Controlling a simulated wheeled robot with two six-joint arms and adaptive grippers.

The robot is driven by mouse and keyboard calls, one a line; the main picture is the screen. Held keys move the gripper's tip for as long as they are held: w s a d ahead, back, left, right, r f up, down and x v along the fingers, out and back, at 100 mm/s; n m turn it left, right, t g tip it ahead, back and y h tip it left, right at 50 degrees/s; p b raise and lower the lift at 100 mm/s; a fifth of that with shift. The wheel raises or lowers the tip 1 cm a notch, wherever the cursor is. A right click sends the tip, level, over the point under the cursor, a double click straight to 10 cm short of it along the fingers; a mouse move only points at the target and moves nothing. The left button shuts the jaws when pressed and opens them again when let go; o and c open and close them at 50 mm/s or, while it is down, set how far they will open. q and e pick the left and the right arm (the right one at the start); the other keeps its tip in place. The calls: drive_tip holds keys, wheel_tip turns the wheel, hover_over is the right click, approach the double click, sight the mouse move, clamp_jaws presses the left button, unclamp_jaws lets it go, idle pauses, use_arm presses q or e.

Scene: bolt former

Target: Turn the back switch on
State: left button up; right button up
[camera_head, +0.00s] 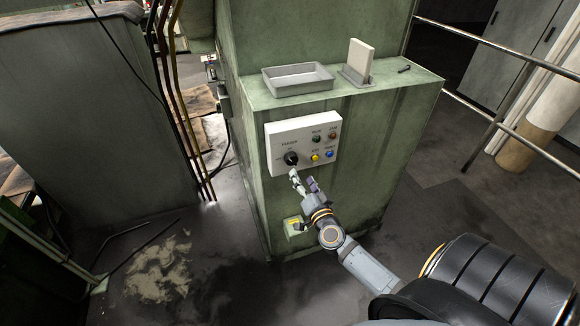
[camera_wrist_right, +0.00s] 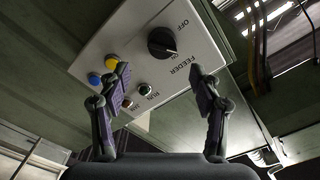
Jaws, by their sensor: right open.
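A white control panel (camera_head: 303,142) is fixed to the front of a green machine cabinet. A black rotary knob (camera_head: 291,158), labelled FEEDER, sits at its lower left. In the right wrist view the knob (camera_wrist_right: 162,42) shows between and beyond the fingertips, with OFF printed beside it. A pale mark on the knob points toward the lettering, but I cannot tell its setting for sure. My right gripper (camera_head: 303,182) is just below the knob, its fingers apart and empty; they also show in the wrist view (camera_wrist_right: 159,76). It appears not to touch the knob. My left gripper is out of view.
Yellow (camera_head: 314,157) and blue (camera_head: 329,154) buttons and two darker round lamps or buttons are right of the knob. A grey tray (camera_head: 298,80) stands on top. Metal rails (camera_head: 505,50) run at the right.

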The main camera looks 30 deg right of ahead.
sight(293, 163)
drive_tip(key=shift+n, duration=0.7)
drive_tip(key=x, duration=0.3)
drive_tip(key=b+x, duration=0.1)
drive_tip(key=x, duration=0.4)
drive_tip(key=shift+w+a, duration=0.2)
drive_tip(key=shift+w, duration=0.15)
drive_tip(key=shift+f+n, duration=0.15)
drive_tip(key=shift+n, duration=0.85)
drive_tip(key=n, duration=0.1)
drive_tip(key=r+n+p, duration=0.1)
drive_tip(key=n, duration=0.1)
drive_tip(key=shift+s+p, duration=0.15)
drive_tip(key=shift+p, duration=0.15)
drive_tip(key=shift+s+f+n+p, duration=0.1)
drive_tip(key=shift+f+n+p, duration=0.2)
drive_tip(key=shift+n, duration=0.5)
drive_tip(key=shift+f, duration=0.1)
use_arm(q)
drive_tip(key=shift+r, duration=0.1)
